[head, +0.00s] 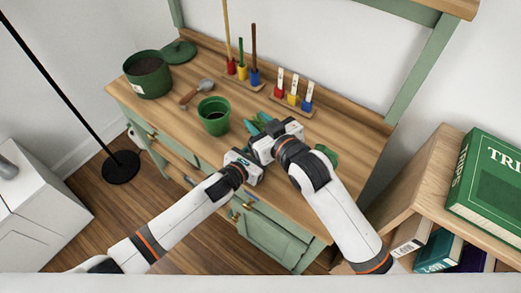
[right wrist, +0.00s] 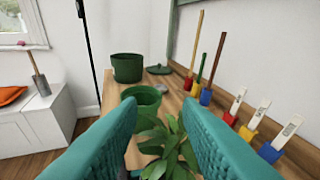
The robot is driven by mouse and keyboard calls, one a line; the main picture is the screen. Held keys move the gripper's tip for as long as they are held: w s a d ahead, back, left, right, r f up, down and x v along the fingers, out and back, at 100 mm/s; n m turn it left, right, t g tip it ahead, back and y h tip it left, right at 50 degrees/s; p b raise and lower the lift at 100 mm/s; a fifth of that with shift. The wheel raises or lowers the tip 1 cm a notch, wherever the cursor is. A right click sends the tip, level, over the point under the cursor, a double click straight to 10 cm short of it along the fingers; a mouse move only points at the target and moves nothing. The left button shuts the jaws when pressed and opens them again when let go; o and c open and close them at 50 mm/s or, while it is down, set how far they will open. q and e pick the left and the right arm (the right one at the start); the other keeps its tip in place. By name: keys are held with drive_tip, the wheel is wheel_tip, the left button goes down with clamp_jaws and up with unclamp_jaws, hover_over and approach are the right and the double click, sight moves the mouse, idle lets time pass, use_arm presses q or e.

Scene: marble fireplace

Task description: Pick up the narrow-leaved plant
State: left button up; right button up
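A green plant with pointed, fairly slender leaves (right wrist: 168,148) shows between the fingers of my right gripper (right wrist: 160,112) in the right wrist view. The teal fingers stand wide apart on either side of the leaves. I cannot see its base. In the head view my right gripper (head: 258,125) is over the bench, and its body hides most of this plant. Another patch of green leaves (head: 326,154) shows to the right of the right wrist. My left gripper (head: 243,166) is beside the right one near the bench front; its fingers are hidden.
An open green pot (head: 214,116) stands on the wooden bench (head: 345,125) just beyond the grippers. A trowel (head: 196,92), a large soil-filled pot (head: 147,76) and its lid (head: 179,51) lie farther left. Racks of coloured tools (head: 293,98) line the back. Both arms are close together.

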sight(261, 123)
drive_tip(key=s+d+f+m+t+h, duration=0.2)
drive_tip(key=s+d+m+t, duration=0.15)
drive_tip(key=s, duration=0.25)
drive_tip(key=x, duration=0.5)
drive_tip(key=shift+w+f, duration=0.25)
drive_tip(key=shift+x, duration=2.9)
drive_tip(key=shift+r, duration=0.15)
clamp_jaws()
